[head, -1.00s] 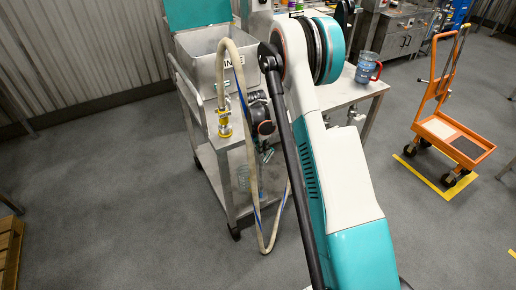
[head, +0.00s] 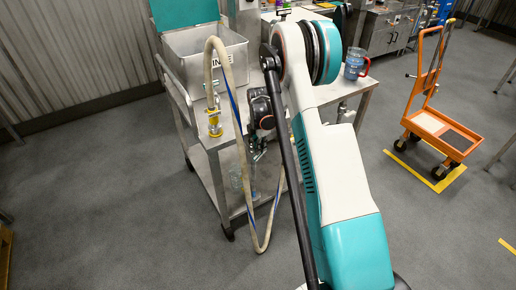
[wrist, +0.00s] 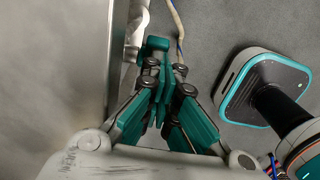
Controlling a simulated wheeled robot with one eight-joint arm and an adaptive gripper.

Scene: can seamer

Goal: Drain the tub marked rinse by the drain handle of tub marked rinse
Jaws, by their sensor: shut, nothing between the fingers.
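The tub marked rinse (head: 178,72) is a grey metal box with a raised teal lid, on the far end of a metal cart. Its label is partly hidden by a hose. My gripper (head: 256,152) hangs beside the cart's right side, below and right of the tub. In the wrist view my gripper (wrist: 161,92) has its teal fingers together and empty. A small teal piece beside a pale pipe-like part shows just beyond the fingertips; I cannot tell whether it is the drain handle or whether the fingers touch it.
A pale hose (head: 248,215) loops from a yellow fitting (head: 214,122) down beside the cart (head: 212,180). A blue jug (head: 356,64) stands on a metal table to the right. An orange trolley (head: 440,130) stands further right. The floor in front of the cart is clear.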

